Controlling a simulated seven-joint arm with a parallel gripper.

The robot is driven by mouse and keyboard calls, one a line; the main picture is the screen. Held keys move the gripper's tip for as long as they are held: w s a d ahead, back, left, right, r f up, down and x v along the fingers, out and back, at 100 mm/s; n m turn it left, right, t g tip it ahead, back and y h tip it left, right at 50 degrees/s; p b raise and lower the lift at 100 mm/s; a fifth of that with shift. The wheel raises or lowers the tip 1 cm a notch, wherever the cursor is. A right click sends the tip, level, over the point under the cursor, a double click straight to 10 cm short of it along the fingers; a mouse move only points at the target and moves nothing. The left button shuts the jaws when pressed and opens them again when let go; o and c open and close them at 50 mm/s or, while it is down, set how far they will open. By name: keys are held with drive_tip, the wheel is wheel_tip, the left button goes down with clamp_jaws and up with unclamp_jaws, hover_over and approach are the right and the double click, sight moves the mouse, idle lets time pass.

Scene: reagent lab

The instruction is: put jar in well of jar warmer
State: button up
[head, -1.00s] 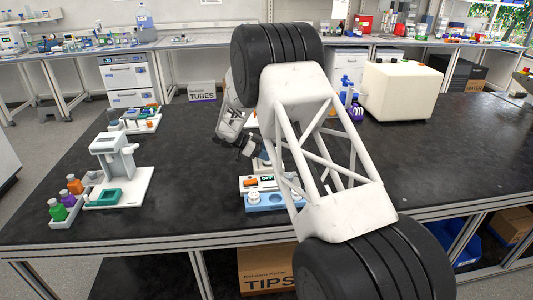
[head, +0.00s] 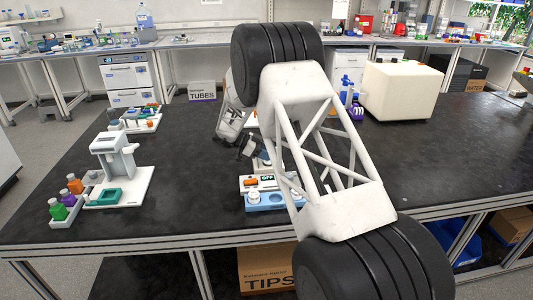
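A white device with a small display reading OFF (head: 267,178), which appears to be the jar warmer, stands on the black bench, partly hidden behind my arm. In front of it is a light blue tray (head: 265,208) with a white-topped jar (head: 253,196) at its left and a round recess beside it. My gripper (head: 261,161) is over the back of the device, pointing down and to the right. Its fingertips are small and partly covered by my arm, so I cannot tell whether it is open or holds a jar. The warmer's well is not clearly visible.
A white stand (head: 112,158) with a green tray and several coloured bottles (head: 68,194) is at the left. A large cream box (head: 400,92) stands at the back right. The bench between the left stand and the warmer is clear, as is the right side.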

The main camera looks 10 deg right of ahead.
drive_tip(key=shift+f, duration=1.35)
idle(1.5)
drive_tip(key=o, duration=1)
drive_tip(key=shift+c, duration=1.4)
drive_tip(key=shift+r, duration=0.15)
drive_tip(key=shift+o, duration=0.9)
drive_tip(key=shift+w+r, duration=0.1)
drive_tip(key=shift+r, duration=3.3)
